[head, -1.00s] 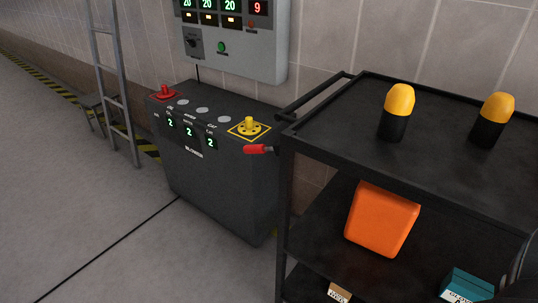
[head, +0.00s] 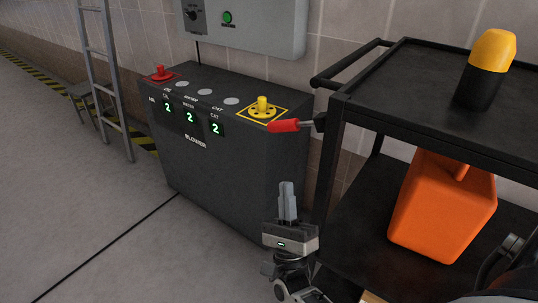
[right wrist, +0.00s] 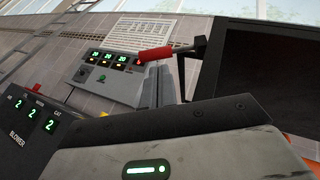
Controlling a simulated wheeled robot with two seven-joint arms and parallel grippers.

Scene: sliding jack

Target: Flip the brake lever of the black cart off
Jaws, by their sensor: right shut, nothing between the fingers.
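The black cart (head: 362,97) stands at the right in the head view. Its brake lever (head: 285,125) has a red grip and sticks out to the left from the cart's near left post, below the push handle. My right gripper (head: 288,187) is shut and empty, pointing up, below the lever and apart from it. In the right wrist view the red lever (right wrist: 155,54) shows just beyond the fingertips of my right gripper (right wrist: 160,88). My left gripper is not in view.
A dark blower console (head: 215,155) with a yellow knob (head: 262,107) stands left of the cart, behind the lever. An orange canister (head: 440,210) sits on the cart's shelf. A ladder (head: 107,80) leans at the left. The floor in front of the console is clear.

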